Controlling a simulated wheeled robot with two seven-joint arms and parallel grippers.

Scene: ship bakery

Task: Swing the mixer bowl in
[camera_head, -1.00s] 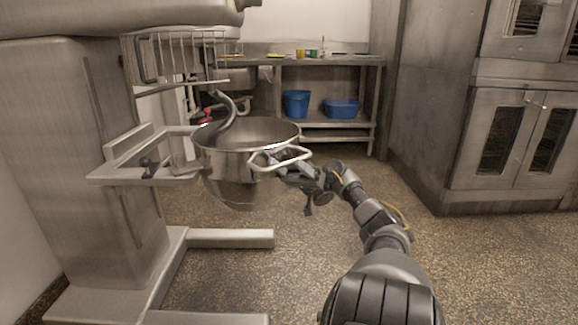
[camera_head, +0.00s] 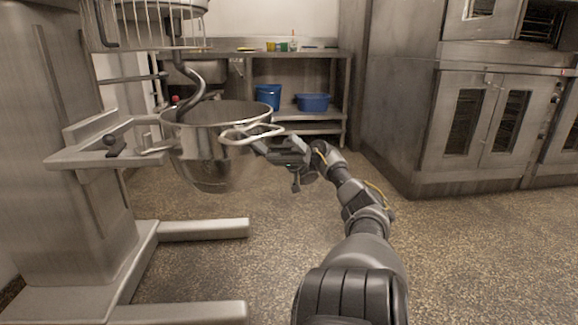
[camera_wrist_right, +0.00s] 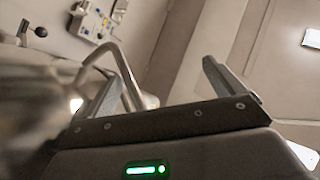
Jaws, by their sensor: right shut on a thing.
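The steel mixer bowl (camera_head: 205,165) hangs upright in front of the mixer (camera_head: 75,210), beside the right end of its bowl support arm (camera_head: 95,155). The dough hook (camera_head: 190,85) curves down to the bowl's left rim; its lower end is hard to make out. A looped handle (camera_head: 250,133) sticks out from the bowl's right side. My right gripper (camera_head: 262,148) is shut on this handle. In the right wrist view the handle tube (camera_wrist_right: 122,68) runs beside one finger of my right gripper (camera_wrist_right: 165,90). My left gripper is not in view.
The wire guard (camera_head: 150,25) is above the bowl. Two mixer base legs (camera_head: 205,229) reach out over the floor. A steel table (camera_head: 330,55) with blue tubs (camera_head: 312,102) stands behind, and ovens (camera_head: 480,120) at the right. The floor between is clear.

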